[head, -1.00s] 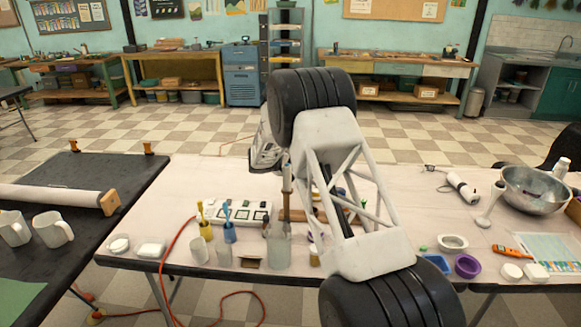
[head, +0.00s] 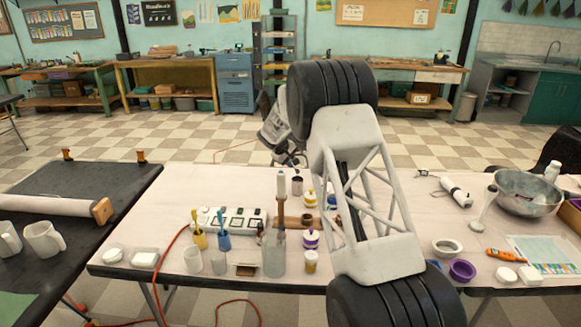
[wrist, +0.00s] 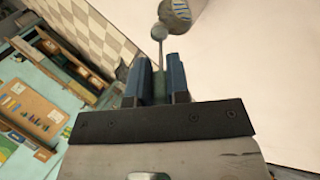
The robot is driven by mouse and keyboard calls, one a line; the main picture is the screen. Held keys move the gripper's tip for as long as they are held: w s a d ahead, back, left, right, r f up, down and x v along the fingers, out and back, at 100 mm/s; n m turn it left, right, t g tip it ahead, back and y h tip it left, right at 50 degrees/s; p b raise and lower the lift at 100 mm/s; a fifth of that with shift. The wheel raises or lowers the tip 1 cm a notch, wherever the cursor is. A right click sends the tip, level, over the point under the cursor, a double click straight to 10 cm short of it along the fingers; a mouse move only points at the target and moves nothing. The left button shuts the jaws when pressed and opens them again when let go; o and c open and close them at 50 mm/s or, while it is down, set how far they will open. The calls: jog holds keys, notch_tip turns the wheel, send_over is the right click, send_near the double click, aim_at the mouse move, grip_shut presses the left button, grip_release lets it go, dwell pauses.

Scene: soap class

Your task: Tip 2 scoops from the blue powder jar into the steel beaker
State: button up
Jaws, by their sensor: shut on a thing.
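My gripper (wrist: 160,75) is shut on the thin handle of a scoop (wrist: 158,36), whose small round end points away from the fingers in the wrist view. In the head view my gripper (head: 291,158) is over the far middle of the table. A small grey metal cylinder, seemingly the steel beaker (head: 297,186), stands below it. A blue-marked jar (head: 331,197) stands to its right, partly hidden by my arm.
White jars with yellow (head: 308,198) and purple (head: 310,240) bands stand near the beaker. A metal bowl (head: 527,195) is far right.

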aim_at(297, 170)
jog(key=shift+w+r, duration=0.15)
jog(key=shift+r, duration=0.1)
jog(key=shift+w+d+r+g+y, duration=0.1)
jog(key=shift+w+g+y, duration=0.05)
jog(key=shift+g+y, duration=0.25)
jog(key=shift+w+d+r+g+y, duration=0.45)
jog(key=shift+w+d+g+y, duration=0.15)
jog(key=shift+g+y, duration=0.25)
jog(key=shift+w+d+r+g+y, duration=0.4)
jog(key=shift+w+d+g+y, duration=0.15)
jog(key=shift+g+y, duration=0.3)
jog(key=shift+d, duration=0.15)
jog(key=shift+s+d, duration=0.15)
jog(key=shift+d, duration=0.35)
jog(key=s+d+f, duration=0.1)
jog(key=s+d, duration=0.3)
jog(key=d, duration=0.3)
jog(key=s+d+f, duration=0.1)
jog(key=s+d, duration=0.3)
jog(key=d, duration=0.4)
jog(key=shift+s+f, duration=0.35)
